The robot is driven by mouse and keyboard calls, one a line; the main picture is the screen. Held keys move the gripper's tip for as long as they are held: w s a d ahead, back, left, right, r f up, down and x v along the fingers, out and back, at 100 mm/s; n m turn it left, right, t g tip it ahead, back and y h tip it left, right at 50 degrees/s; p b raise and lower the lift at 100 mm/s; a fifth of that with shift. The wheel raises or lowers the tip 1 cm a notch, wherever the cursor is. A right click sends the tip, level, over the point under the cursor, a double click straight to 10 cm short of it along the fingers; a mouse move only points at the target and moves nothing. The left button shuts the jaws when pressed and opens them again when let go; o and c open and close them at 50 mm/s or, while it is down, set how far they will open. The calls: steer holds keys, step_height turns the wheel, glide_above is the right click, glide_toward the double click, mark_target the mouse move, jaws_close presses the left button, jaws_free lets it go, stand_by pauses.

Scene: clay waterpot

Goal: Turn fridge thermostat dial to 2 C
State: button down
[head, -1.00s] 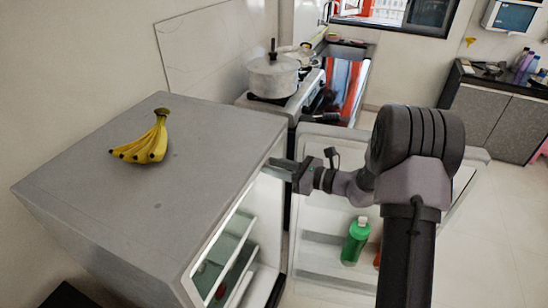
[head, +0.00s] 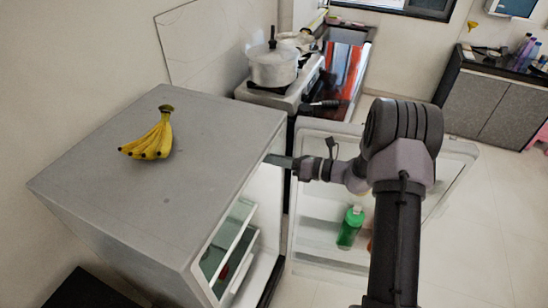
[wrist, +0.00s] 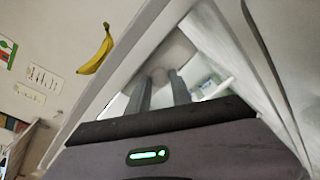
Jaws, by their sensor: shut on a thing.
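The fridge (head: 140,155) stands open, with its grey top toward me and its white door (head: 330,255) swung out to the right. My gripper (wrist: 160,84) reaches into the upper part of the fridge. In the wrist view its two dark fingers are on either side of a small, blurred, pale round thing (wrist: 158,75), which looks like the thermostat dial. The gripper is shut on it. I cannot read any marks on the dial.
Bananas (head: 153,137) lie on the fridge top. A green bottle (head: 350,228) stands in the door shelf, below my arm. A pot (head: 273,66) sits on the stove behind the fridge. The door and the fridge's side wall border my arm closely. Floor at the right is clear.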

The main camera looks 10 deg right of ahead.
stand_by(0.4)
steer(key=c, duration=1.4)
jaws_free()
steer(key=shift+c, duration=0.2)
steer(key=v, duration=1.7)
steer(key=shift+d+p, duration=0.2)
steer(key=shift+p, duration=0.2)
steer(key=shift+s, duration=0.1)
